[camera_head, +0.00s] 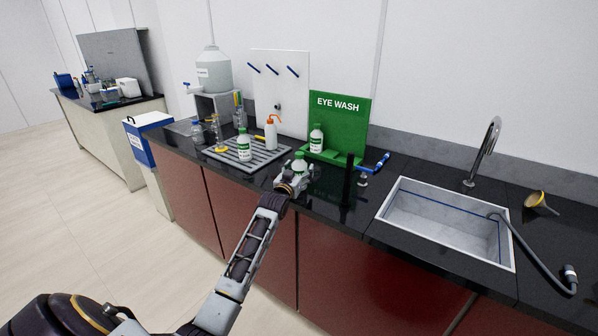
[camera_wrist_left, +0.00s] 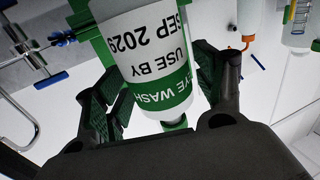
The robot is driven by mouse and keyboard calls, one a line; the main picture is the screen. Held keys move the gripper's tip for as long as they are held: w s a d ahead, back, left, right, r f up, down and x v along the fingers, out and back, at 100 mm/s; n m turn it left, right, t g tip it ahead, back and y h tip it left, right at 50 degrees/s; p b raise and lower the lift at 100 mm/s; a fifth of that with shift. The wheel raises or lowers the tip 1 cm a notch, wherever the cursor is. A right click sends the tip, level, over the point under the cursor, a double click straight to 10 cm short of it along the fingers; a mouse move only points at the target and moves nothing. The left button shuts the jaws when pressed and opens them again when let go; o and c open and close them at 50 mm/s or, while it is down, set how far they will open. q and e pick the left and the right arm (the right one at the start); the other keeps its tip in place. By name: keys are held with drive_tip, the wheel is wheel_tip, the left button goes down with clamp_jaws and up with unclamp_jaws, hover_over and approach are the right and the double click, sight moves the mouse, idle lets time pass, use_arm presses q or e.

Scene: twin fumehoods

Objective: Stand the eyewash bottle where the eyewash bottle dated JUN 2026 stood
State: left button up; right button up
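My left gripper (camera_head: 298,172) is at the counter's front, in front of the green EYE WASH stand (camera_head: 340,115). Its fingers are closed against both sides of a white eyewash bottle (camera_head: 299,160) with a green cap. A second such bottle (camera_head: 316,138) stands on the green stand, and a third (camera_head: 244,147) on the grey rack (camera_head: 270,158). Their dates are too small to read. My right gripper is not in view.
An orange-topped wash bottle (camera_head: 271,133) and clear glassware (camera_head: 217,137) stand at the rack. A black post (camera_head: 348,182) and a blue-handled tap (camera_head: 374,165) are right of my gripper, before the sink (camera_head: 440,225).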

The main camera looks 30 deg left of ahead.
sight(297, 173)
use_arm(q)
drive_tip(key=shift+r, duration=0.15)
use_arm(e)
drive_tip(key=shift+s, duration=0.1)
use_arm(q)
drive_tip(key=shift+s+d, duration=0.2)
drive_tip(key=shift+s, duration=0.85)
drive_tip(key=shift+s+d, duration=0.2)
drive_tip(key=shift+s, duration=0.85)
drive_tip(key=s+d, duration=0.1)
drive_tip(key=s, duration=0.6)
drive_tip(key=shift+s+d, duration=0.2)
drive_tip(key=shift+s, duration=0.05)
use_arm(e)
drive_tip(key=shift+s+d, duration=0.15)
use_arm(q)
drive_tip(key=shift+o, duration=0.5)
drive_tip(key=shift+s+d+f+b, duration=0.15)
drive_tip(key=shift+s+f+b, duration=0.15)
drive_tip(key=shift+s+f, duration=0.45)
drive_tip(key=shift+s+d+f+b, duration=0.15)
drive_tip(key=shift+s+f+b, duration=0.1)
drive_tip(key=shift+s+f, duration=0.45)
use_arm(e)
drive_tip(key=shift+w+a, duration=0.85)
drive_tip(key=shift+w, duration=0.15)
